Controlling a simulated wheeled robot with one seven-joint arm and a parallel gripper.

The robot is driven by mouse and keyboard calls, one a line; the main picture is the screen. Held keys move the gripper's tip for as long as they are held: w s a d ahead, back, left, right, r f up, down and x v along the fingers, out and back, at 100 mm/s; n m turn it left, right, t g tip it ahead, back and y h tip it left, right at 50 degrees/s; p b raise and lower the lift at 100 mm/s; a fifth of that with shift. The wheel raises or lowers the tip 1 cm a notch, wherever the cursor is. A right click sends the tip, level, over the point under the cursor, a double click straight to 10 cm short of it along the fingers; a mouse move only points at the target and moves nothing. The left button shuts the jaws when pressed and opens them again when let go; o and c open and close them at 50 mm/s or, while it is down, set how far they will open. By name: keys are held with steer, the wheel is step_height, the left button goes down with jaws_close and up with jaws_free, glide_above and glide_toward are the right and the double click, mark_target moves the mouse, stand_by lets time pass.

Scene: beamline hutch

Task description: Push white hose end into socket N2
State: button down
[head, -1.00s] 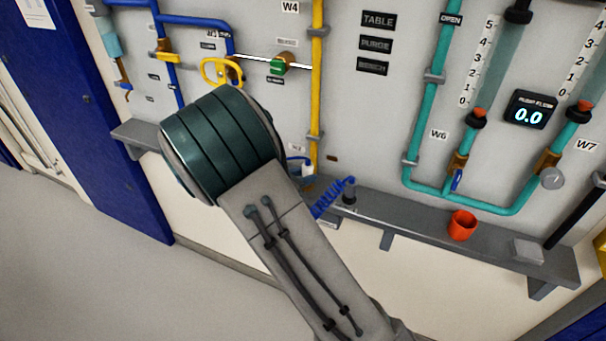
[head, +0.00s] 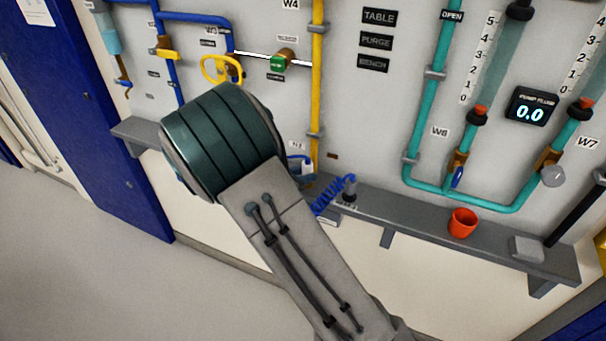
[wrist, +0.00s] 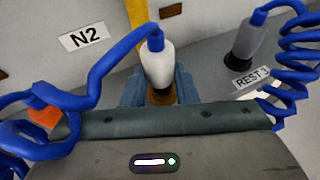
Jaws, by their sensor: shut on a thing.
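The white hose end (wrist: 158,66) stands roughly upright in the wrist view, with its blue hose leaving the top. My gripper (wrist: 158,88) is shut on it, blue-grey fingers on both sides. A brass fitting (wrist: 161,97) shows directly below the white end, partly hidden by my gripper body. I cannot tell whether the white end is inside it or only above it. The N2 label (wrist: 83,37) is on the wall to the left. In the head view, the white hose end (head: 308,168) shows just past my arm, which hides the gripper.
A grey hose end (wrist: 243,45) with a coiled blue hose stands at the REST 3 label (wrist: 251,77), right of my gripper. An orange piece (wrist: 45,115) is at left. A yellow pipe (head: 318,80) runs down the wall. An orange cup (head: 462,224) stands on the grey shelf (head: 410,226).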

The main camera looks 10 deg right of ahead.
steer(key=shift+f+b, duration=0.5)
steer(key=shift+f, duration=0.2)
stand_by(0.6)
steer(key=c, duration=1.1)
jaws_free()
steer(key=shift+o, duration=0.2)
steer(key=v, duration=1.4)
steer(key=s+d+r+m+g+y, duration=0.2)
steer(key=s+d+m+g+y, duration=0.3)
steer(key=s+d+m, duration=0.5)
steer(key=s+d+r+m+y, duration=0.2)
steer(key=s+r+m+y, duration=0.2)
steer(key=s+m, duration=0.5)
steer(key=m+y, duration=0.2)
steer(key=m, duration=0.3)
steer(key=shift+s+d+m+y+b, duration=0.2)
steer(key=shift+s+m+y+b, duration=0.1)
steer(key=shift+b, duration=0.1)
